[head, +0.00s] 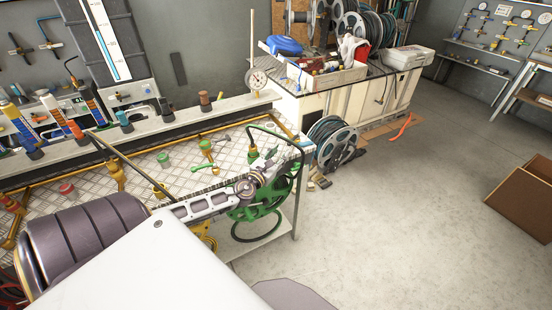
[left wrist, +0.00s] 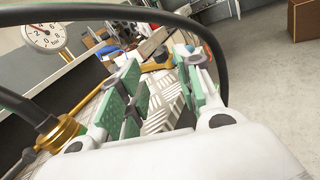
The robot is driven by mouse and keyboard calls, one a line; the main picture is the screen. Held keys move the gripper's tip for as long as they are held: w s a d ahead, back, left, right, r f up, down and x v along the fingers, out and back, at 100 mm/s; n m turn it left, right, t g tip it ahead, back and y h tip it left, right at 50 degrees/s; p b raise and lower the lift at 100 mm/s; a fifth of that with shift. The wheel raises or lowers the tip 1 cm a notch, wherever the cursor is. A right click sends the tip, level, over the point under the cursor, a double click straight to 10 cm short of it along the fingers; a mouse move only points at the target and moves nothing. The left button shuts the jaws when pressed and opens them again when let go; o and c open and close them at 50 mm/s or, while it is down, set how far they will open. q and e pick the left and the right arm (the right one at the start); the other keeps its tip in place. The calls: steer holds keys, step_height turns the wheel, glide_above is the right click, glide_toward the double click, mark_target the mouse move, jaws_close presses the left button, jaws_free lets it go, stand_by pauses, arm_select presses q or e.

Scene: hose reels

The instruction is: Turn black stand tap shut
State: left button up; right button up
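I cannot tell for sure which fitting is the black stand tap. A black upright handle (head: 166,109) stands on the pale rail behind the metal bench. My right gripper is not in view.
Several brass fittings with coloured handles stand on the bench, one with a green handle (head: 163,158). A pressure gauge (head: 256,79) stands behind; it shows in the left wrist view (left wrist: 45,37). A grey hose reel (head: 335,143) is on the floor.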

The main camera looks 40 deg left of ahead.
arm_select(q)
steer(key=shift+s+d, duration=0.1)
steer(key=shift+s, duration=0.95)
